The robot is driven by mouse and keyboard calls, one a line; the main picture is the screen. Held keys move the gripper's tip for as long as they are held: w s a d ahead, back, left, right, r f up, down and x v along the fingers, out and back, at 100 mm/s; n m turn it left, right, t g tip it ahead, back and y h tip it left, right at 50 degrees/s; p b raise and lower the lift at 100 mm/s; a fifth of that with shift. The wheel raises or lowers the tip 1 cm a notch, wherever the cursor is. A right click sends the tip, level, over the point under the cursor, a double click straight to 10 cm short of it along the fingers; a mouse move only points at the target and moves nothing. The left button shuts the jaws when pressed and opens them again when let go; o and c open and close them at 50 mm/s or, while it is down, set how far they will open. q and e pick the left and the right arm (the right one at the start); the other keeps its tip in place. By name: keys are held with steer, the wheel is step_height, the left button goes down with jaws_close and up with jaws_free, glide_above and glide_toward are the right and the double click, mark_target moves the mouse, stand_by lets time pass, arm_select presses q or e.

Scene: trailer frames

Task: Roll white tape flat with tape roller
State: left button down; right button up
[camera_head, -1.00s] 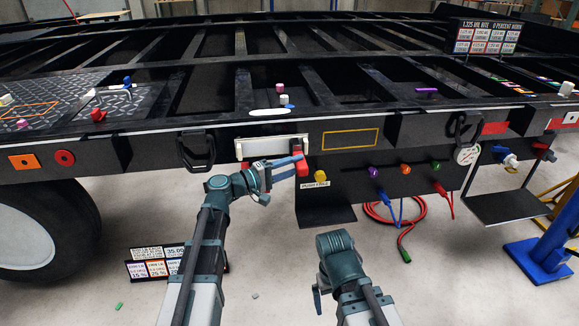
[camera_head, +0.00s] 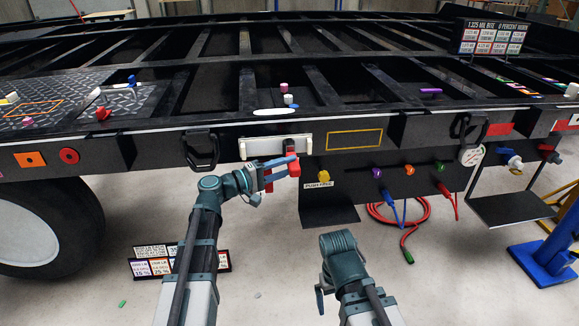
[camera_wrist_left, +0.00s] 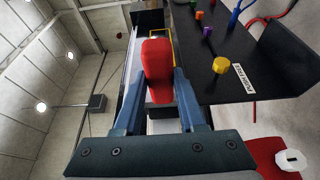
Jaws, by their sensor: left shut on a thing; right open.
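The white tape (camera_head: 262,147) is a long strip on the black side rail of the trailer. My left gripper (camera_head: 288,167) is shut on the red handle of the tape roller (camera_head: 294,168). The roller's dark head (camera_head: 292,146) overlaps the right part of the tape in the head view; I cannot tell whether it touches. In the left wrist view, the roller's red handle (camera_wrist_left: 157,68) sits between the blue fingers, with its dark head (camera_wrist_left: 148,18) beyond. My right gripper (camera_head: 321,296) hangs low in front of the trailer, away from the tape, open and empty.
A yellow knob (camera_head: 323,172) and a black panel with coloured knobs are right of the roller. A black handle (camera_head: 201,150) is left of the tape. Below are a wheel (camera_head: 45,235) and a sign board (camera_head: 222,262). A blue stand (camera_head: 550,255) is at right.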

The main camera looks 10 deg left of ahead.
arm_select(q)
steer(key=shift+s+a, duration=0.3)
steer(key=shift+a, duration=0.45)
steer(key=shift+s+a, duration=0.25)
steer(key=shift+a, duration=0.9)
steer(key=shift+a, duration=0.1)
